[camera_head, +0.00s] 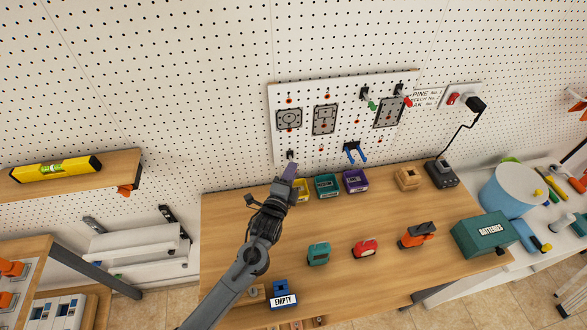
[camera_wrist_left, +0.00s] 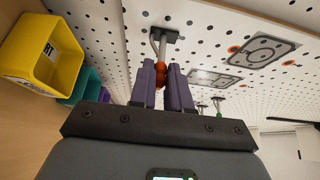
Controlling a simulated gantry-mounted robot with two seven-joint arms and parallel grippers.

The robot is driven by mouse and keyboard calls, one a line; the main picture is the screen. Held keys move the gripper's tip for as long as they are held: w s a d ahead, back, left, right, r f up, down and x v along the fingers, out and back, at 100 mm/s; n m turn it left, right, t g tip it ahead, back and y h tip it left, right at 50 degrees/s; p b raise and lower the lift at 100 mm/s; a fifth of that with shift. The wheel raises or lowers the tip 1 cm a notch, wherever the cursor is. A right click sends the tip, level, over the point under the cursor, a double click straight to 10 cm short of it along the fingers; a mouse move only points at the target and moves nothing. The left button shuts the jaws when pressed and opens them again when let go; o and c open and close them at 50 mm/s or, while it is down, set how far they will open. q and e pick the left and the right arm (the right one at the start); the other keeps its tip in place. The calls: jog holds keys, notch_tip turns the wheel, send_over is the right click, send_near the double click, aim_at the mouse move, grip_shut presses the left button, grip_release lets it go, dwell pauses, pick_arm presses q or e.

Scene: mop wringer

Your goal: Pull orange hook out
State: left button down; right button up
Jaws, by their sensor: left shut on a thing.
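The orange-tipped hook (camera_wrist_left: 161,76) sticks out of the white pegboard panel (camera_wrist_left: 225,20), its dark base plate (camera_wrist_left: 163,33) against the panel. My left gripper (camera_wrist_left: 167,82) is shut on the orange part between its purple fingers. In the head view my left gripper (camera_head: 289,171) is at the lower left of the panel (camera_head: 345,88), just below the hook's dark base (camera_head: 290,154). The orange tip is hidden there by the fingers. The base still appears to be in the panel. My right gripper is not in view.
Yellow (camera_head: 302,190), teal (camera_head: 327,186) and purple (camera_head: 355,181) bins stand close to my left gripper, along the back of the wooden table (camera_head: 230,217). Blue pliers (camera_head: 356,152) hang right of it. Green-tipped (camera_head: 371,104) and red-tipped (camera_head: 406,99) hooks are higher up.

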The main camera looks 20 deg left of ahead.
pick_arm(q)
jog(key=shift+s+d, duration=0.15)
jog(key=shift+s, duration=0.1)
jog(key=shift+s+d+p, duration=0.6)
jog(key=shift+s+p, duration=0.2)
jog(key=shift+s, duration=0.1)
jog(key=shift+s+d+p, duration=0.6)
jog(key=shift+s+p, duration=0.2)
jog(key=shift+s, duration=0.1)
